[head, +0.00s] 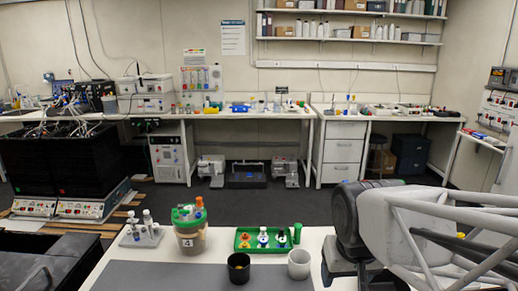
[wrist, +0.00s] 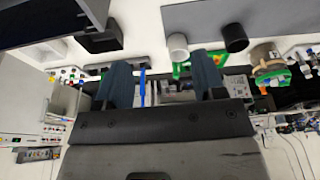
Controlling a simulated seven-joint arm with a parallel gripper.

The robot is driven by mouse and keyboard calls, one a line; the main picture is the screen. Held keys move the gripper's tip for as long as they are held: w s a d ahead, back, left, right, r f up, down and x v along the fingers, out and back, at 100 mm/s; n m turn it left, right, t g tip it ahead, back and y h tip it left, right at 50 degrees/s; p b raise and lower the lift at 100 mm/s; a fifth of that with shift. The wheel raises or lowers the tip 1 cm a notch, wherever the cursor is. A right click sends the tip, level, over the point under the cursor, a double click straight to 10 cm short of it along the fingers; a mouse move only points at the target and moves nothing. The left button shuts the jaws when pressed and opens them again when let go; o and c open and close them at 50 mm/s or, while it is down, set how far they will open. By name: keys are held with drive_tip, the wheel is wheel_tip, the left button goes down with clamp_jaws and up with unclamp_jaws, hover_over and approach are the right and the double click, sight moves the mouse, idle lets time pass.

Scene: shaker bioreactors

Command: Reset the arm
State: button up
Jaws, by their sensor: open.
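My gripper (wrist: 162,62) shows in the wrist view with its two dark fingers spread wide apart. It is open, and no object is held between the fingers. The wrist view looks upside down, with the bench along its top. My arm's grey link and dark joint fill the right of the head view, over the bench's right side. I cannot make out the fingers in the head view.
The near bench (head: 325,232) carries a white cup (head: 299,264), a black cup (head: 239,268), a green tray (head: 245,246) with small bottles, a green-lidded jar (head: 190,238) and a vial rack (head: 142,239). A grey mat (head: 150,276) lies in front, its left part clear.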

drive_tip(key=s+d, duration=0.2)
drive_tip(key=s, duration=0.4)
drive_tip(key=shift+s+d+f+m, duration=0.2)
drive_tip(key=shift+f+m, duration=0.1)
drive_tip(key=shift+f, duration=0.15)
